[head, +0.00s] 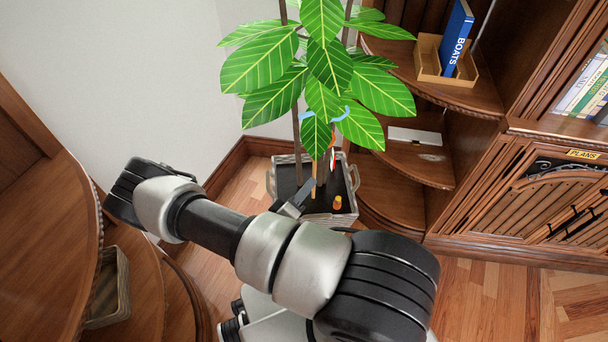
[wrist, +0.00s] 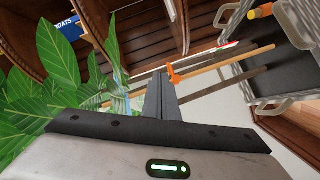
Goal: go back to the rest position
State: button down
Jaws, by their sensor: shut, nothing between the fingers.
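My arm stretches across the lower middle of the head view. My gripper (head: 292,205) is small and partly hidden there, at the front left of the planter (head: 345,215). In the wrist view my gripper (wrist: 160,88) has its fingers together with nothing between them. Its tips point toward a wooden stake (wrist: 235,60) that carries an orange clip (wrist: 173,75). I cannot tell whether the tips touch the clip or stake.
A large leafy plant (head: 325,65) rises from the planter, close to my gripper. A small orange-yellow object (head: 338,202) is in the planter. Curved shelves (head: 430,165) stand at right, with a blue book (head: 457,38) above.

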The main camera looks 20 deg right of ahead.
jog(key=shift+s, duration=0.45)
